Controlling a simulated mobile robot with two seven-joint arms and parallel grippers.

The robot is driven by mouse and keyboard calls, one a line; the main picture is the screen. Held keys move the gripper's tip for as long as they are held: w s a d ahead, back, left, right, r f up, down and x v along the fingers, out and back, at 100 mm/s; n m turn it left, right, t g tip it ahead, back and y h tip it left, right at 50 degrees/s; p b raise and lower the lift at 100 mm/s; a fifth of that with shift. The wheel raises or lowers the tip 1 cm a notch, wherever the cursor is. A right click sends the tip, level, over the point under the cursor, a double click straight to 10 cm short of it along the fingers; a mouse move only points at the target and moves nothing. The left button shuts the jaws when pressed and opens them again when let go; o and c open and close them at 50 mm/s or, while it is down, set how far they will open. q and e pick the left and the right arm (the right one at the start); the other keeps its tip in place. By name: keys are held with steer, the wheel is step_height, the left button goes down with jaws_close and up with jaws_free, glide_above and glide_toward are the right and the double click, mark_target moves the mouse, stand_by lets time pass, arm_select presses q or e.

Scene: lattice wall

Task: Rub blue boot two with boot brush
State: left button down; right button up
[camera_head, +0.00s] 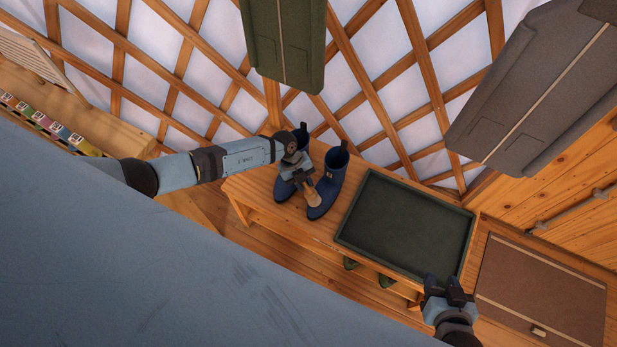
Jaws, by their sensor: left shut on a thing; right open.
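Two blue boots stand side by side on a wooden bench (255,203): a left boot (283,190) and a right boot (332,180). I cannot tell which is boot two. My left gripper (307,184) is shut on the boot brush (314,197), a small tan wooden piece, over the gap between the boots. The brush is at the inner side of the right boot's toe; whether they touch is unclear. My arm and gripper cover part of the left boot. My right gripper (449,291) is open and empty, near the bench's right front corner.
A dark green tray (345,238) lies on the bench right of the boots. Green footwear (387,281) shows beneath the bench. Coats hang above (284,45) and at upper right (535,85). A brown mat (540,285) lies on the floor at right. The lattice wall stands behind.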

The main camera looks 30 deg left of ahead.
arm_select(q)
steer(key=shift+d+p, duration=0.35)
steer(key=shift+p, duration=0.45)
steer(key=shift+d+p, duration=0.3)
steer(key=shift+d, duration=0.3)
steer(key=shift+s+d+p, duration=0.15)
steer(key=shift+d+p, duration=0.15)
steer(key=shift+d, duration=0.65)
steer(key=shift+r, duration=0.1)
step_height(320, 180, up, 5)
steer(key=p, duration=0.5)
